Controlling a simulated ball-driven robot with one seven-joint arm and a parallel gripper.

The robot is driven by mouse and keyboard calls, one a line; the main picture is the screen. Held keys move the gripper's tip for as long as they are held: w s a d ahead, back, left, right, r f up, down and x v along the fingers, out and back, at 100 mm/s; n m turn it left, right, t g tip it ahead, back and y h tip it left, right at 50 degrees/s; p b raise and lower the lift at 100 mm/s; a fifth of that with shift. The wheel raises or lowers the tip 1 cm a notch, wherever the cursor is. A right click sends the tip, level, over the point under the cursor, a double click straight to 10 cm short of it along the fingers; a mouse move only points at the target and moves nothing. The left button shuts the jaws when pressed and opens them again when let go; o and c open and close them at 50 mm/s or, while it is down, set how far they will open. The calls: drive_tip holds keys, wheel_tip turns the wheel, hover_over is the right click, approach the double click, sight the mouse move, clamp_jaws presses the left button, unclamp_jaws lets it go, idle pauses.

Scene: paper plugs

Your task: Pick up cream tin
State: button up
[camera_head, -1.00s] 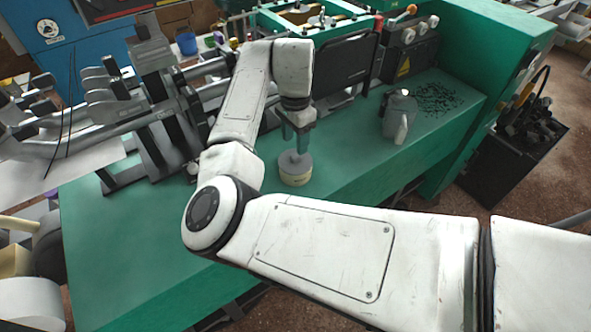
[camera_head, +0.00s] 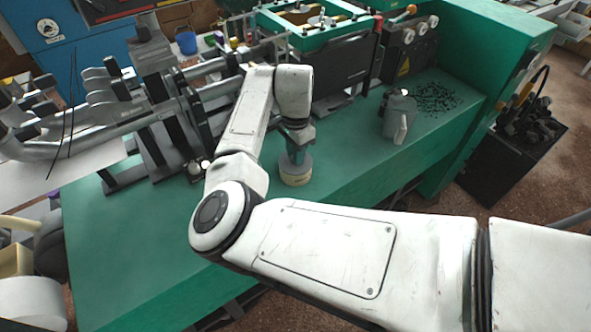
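The cream tin (camera_head: 295,176) is a low, round, cream-coloured tin with a grey top, standing on the green bench. My gripper (camera_head: 296,155) is directly above it and points down, with its fingers at the tin's grey top. The fingertips are small and partly hidden by the wrist, so I cannot tell whether they are open or shut around the top. The tin appears to rest on the bench surface.
The green bench top (camera_head: 140,235) is clear at the front left. A grey jug-like container (camera_head: 398,116) stands to the right, near dark scattered bits (camera_head: 436,98). Metal rails and brackets (camera_head: 170,125) stand at the left back. A green-framed machine (camera_head: 320,40) stands behind.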

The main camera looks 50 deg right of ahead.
clamp_jaws()
drive_tip(key=shift+r, duration=0.1)
idle(0.3)
